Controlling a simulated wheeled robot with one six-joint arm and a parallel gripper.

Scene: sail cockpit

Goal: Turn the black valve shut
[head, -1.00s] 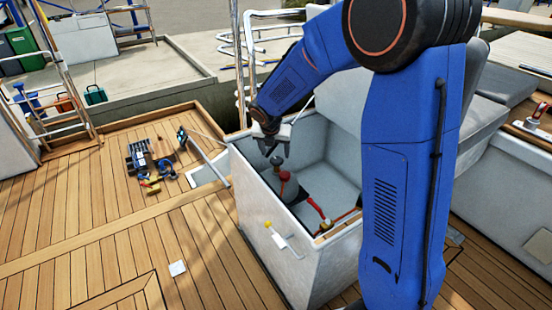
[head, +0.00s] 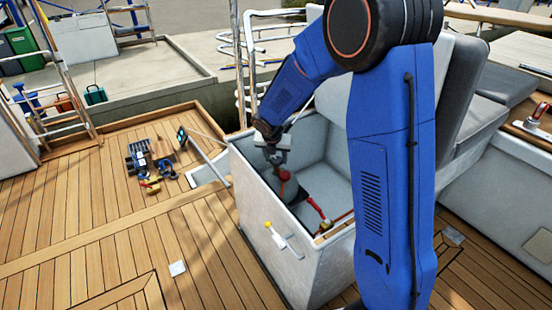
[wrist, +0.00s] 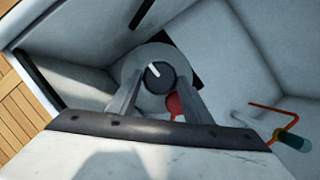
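The black valve (wrist: 159,77) is a round black knob with a white pointer line, on top of a pale grey bottle (wrist: 141,62). The bottle (head: 288,191) also shows in the head view, standing in an open white locker. My gripper (wrist: 158,82) points down at the valve in the wrist view. Its fingers are apart, one to each side of the knob, and I see no clear grip on it. In the head view my gripper (head: 273,155) is over the bottle top and hides the knob. A red fitting (wrist: 174,105) sits beside the knob.
The locker's near wall (head: 262,215) and rim stand close around my gripper. A red hose (head: 318,208) runs inside at the right. Tools (head: 146,165) lie on the wooden deck at left.

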